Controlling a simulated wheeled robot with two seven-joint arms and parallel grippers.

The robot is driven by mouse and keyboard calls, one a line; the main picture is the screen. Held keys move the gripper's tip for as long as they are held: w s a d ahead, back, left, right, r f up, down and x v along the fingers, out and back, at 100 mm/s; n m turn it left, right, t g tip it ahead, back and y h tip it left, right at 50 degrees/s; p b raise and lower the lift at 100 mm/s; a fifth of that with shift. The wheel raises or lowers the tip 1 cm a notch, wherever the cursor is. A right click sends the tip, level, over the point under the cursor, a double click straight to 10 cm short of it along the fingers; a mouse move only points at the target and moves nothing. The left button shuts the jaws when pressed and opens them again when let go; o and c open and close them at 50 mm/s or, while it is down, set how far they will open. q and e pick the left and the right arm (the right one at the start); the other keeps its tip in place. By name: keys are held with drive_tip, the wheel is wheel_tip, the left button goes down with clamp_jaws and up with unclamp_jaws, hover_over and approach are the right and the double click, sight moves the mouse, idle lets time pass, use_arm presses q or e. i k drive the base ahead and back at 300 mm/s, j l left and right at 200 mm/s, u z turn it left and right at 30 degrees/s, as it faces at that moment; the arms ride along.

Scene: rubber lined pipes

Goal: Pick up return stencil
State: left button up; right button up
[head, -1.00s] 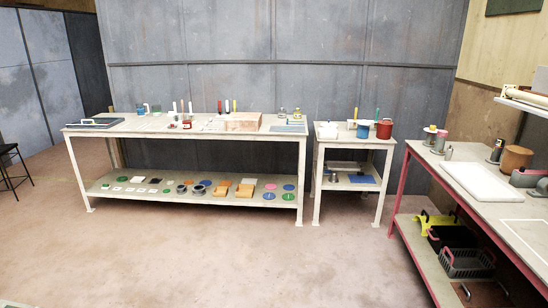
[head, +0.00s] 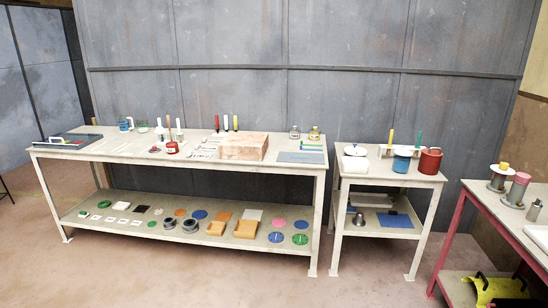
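I cannot make out for certain which thing is the return stencil. Candidates are thin flat pieces on the long table (head: 262,164): pale cut strips (head: 206,147) left of a pinkish-brown block (head: 243,147), and a flat blue-grey sheet (head: 300,157) at the table's right end. Small white cards (head: 122,206) also lie on its lower shelf. All are too small to read any lettering. Neither of my grippers is in view.
A small side table (head: 388,176) with a blue pot (head: 401,161) and a red pot (head: 430,161) stands right of the long table. A red-legged bench (head: 487,192) stands at far right. The floor (head: 130,270) in front is clear.

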sight(198, 148)
drive_tip(key=i+j+u, duration=0.1)
drive_tip(key=i+u, duration=0.35)
drive_tip(key=i, duration=0.4)
drive_tip(key=i+l+u, duration=0.15)
drive_tip(key=i+u, duration=0.35)
drive_tip(key=i, duration=0.3)
drive_tip(key=i+j+z, duration=0.35)
drive_tip(key=i+j, duration=0.15)
drive_tip(key=i, duration=0.15)
drive_tip(key=i+j+z, duration=0.35)
drive_tip(key=i+j, duration=0.25)
drive_tip(key=i+j+z, duration=0.35)
drive_tip(key=i+j, duration=0.15)
drive_tip(key=j, duration=0.35)
